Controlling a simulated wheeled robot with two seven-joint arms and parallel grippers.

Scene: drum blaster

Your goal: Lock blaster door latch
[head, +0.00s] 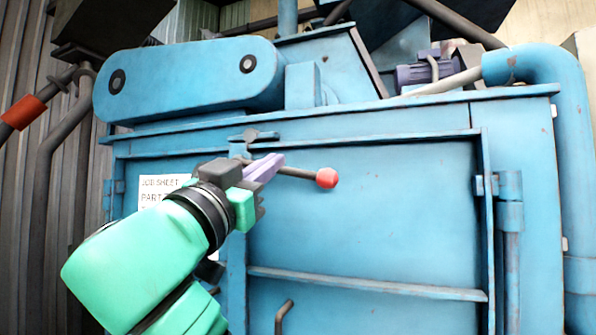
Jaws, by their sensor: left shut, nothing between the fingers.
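The blue blaster door (380,215) fills the middle of the head view and looks closed. Its latch has a dark lever with a red ball knob (326,178) that points right, close to horizontal, near the door's upper left. My left gripper (278,160) is shut and empty. Its purple fingertips are just above the lever's shaft, left of the knob; I cannot tell whether they touch it. The gripper and wrist hide the lever's pivot end. My right gripper is not in view.
A job sheet (160,188) is fixed behind my left arm. A door hinge (498,185) is at the right, beside a thick blue pipe (565,150). A curved handle (284,316) is low on the door. The space right of the knob is clear.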

